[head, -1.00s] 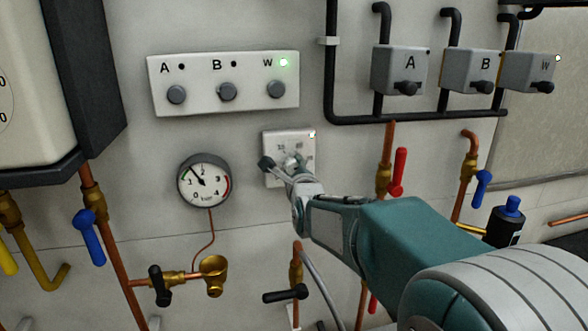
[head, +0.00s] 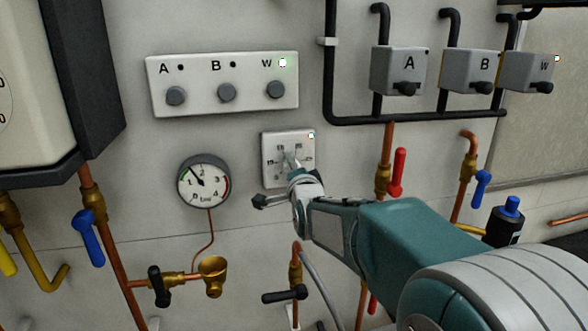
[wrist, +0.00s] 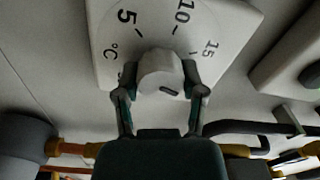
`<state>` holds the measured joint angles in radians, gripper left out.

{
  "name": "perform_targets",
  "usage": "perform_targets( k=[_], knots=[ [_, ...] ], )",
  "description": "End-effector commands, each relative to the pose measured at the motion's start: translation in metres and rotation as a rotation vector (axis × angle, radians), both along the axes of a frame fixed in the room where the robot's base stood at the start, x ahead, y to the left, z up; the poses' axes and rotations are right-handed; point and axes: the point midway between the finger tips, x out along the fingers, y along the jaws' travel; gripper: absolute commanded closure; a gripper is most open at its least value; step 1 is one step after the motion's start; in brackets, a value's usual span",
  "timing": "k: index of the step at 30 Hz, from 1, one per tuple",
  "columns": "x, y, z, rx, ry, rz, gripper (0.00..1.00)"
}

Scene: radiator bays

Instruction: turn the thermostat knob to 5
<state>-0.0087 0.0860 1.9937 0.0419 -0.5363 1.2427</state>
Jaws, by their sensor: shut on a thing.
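The thermostat is a white square plate (head: 275,148) on the wall in the head view, with a small lit lamp at its upper right corner. In the wrist view its dial (wrist: 148,30) shows 5, 10, 15 and a °C mark. The pale round knob (wrist: 158,66) stands out from the dial and has a dark mark on its lower front. My gripper (wrist: 162,80) has one finger on each side of the knob and is shut on it. In the head view my gripper (head: 288,181) covers most of the knob. I cannot tell which number the knob points to.
A pressure gauge (head: 204,181) is close on the left of the thermostat. A button panel (head: 203,107) marked A, B, W is above it. Copper pipes with a red valve lever (head: 399,172) run on the right, and a black-handled valve (head: 285,294) is below.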

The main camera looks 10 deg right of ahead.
Motion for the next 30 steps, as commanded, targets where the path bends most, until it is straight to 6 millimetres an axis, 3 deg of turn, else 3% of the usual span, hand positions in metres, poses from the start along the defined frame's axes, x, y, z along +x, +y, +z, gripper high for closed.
perform_targets(
  k=[30],
  knots=[
    [0.0000,0.0005,-0.0087,-0.967,0.018,0.009,0.94]
  ],
)
